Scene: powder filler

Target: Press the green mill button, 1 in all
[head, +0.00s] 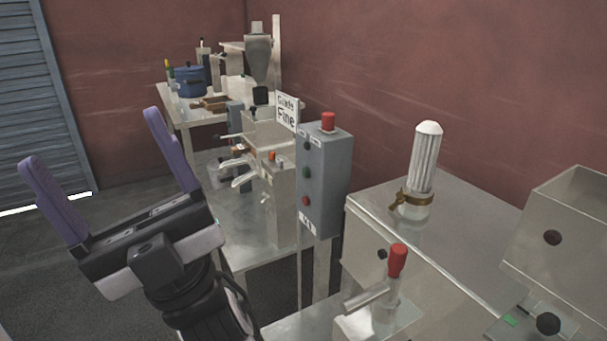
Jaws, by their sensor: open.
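A grey control box (326,180) stands right of the middle, with a red lamp or knob (328,121) on top. On its front face is a small dark green button (306,173), with a red button (306,200) below it and a dark round control above it. My gripper (93,140) is at the left, open, with two purple fingers spread wide and nothing between them. It is apart from the control box, which lies to its right. The green button is unobstructed in this view, seen at a slant.
A sign reading "Grade Fine" (287,110) stands beside the box. A metal machine with a red-handled lever (397,262) and a ribbed filter (425,158) fills the right. A bench behind holds a blue pot (189,81). Open floor (120,200) lies at the left.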

